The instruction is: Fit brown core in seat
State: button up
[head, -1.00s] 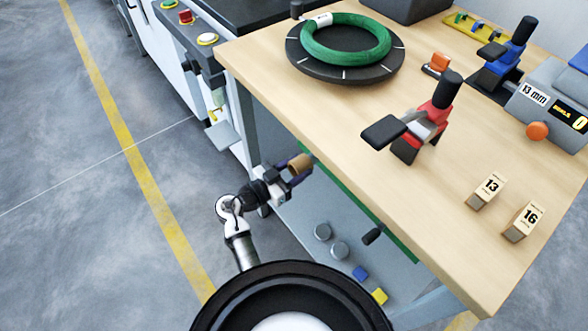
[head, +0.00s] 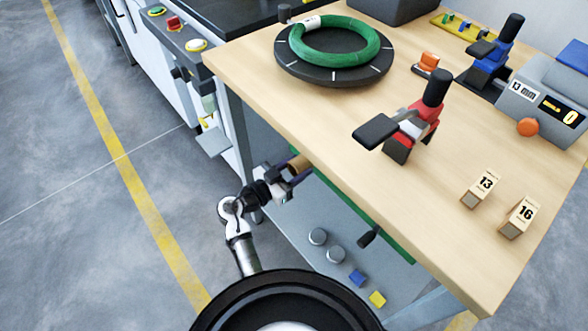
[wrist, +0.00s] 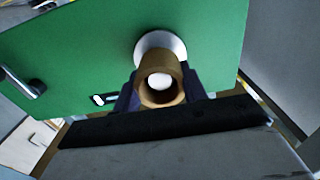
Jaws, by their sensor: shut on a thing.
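My gripper (head: 291,175) is shut on the brown core (head: 299,163), a short hollow tube, just below the table's left edge. In the wrist view the brown core (wrist: 160,72) stands between the dark purple fingers, its open end facing the camera. Behind it, a pale round seat (wrist: 150,43) is on a green panel (wrist: 85,45). The core overlaps the seat's lower right part, and a white round shape shows through its bore. I cannot tell whether core and seat touch. The head view shows only a strip of the green panel (head: 385,235); the seat is hidden there.
The wooden table (head: 300,125) overhangs my gripper. A black handle (head: 369,236) sticks out from the panel on the right. A grey lower shelf (head: 300,225) holds two grey discs and blue and yellow blocks. A red clamp (head: 415,125) and green coil (head: 335,52) are on top.

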jog(key=shift+b+x, duration=0.5)
jog(key=shift+x, duration=0.8)
jog(key=o, duration=1)
jog(key=shift+o, duration=0.2)
jog(key=shift+a, duration=0.1)
